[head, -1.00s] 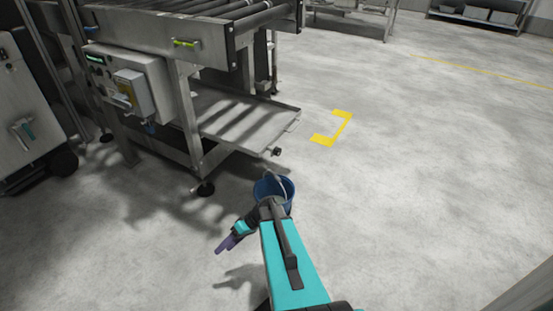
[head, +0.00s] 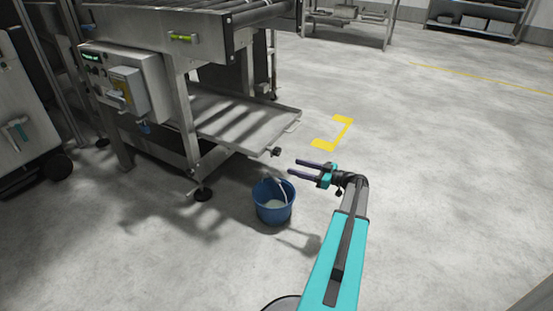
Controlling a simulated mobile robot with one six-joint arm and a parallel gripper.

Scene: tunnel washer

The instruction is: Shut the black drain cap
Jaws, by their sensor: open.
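The black drain cap (head: 276,152) sticks out at the front corner of the low metal tray (head: 235,124) under the roller table. It is small here, and I cannot tell how far it is turned. My gripper (head: 291,168) is open and empty, its two dark fingers pointing left toward the cap. The fingertips appear a little to the right of and below the cap, apart from it. A blue bucket (head: 268,208) with a pale handle stands on the floor below the cap and holds something pale.
The roller table (head: 220,40) stands over the tray, with a control box (head: 127,90) on its side. A support foot (head: 202,194) is left of the bucket. A yellow floor mark (head: 338,132) lies behind my gripper. The floor to the right is clear.

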